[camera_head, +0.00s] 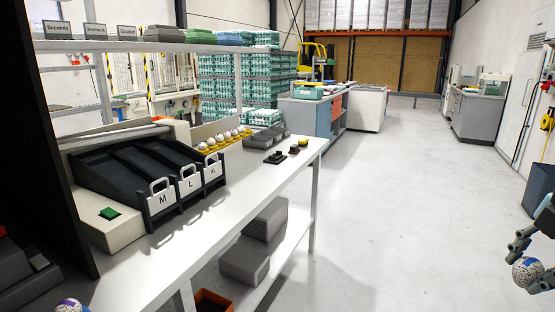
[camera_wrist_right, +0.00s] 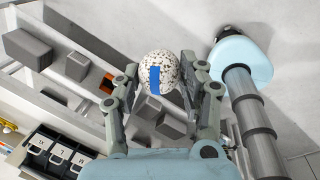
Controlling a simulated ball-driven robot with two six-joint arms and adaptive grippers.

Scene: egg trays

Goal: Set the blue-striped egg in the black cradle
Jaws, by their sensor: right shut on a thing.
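My right gripper (camera_head: 522,264) is at the right edge of the head view, out over the floor and well clear of the bench. It is shut on the blue-striped egg (camera_head: 527,272), a speckled white egg. In the right wrist view the egg (camera_wrist_right: 160,72) sits between both fingers (camera_wrist_right: 159,82), its blue stripe facing the camera. Two small black stands are at the bench's far end, a nearer one (camera_head: 276,157) and another (camera_head: 294,150); I cannot tell which is the black cradle. My left gripper is not in view.
The white bench (camera_head: 225,200) has a dark sorter (camera_head: 120,160) with M, L and XL lanes, a yellow tray (camera_head: 245,132) of eggs and grey cartons (camera_head: 262,139). Another egg (camera_head: 70,306) shows at the lower left. Open floor (camera_head: 400,210) lies right.

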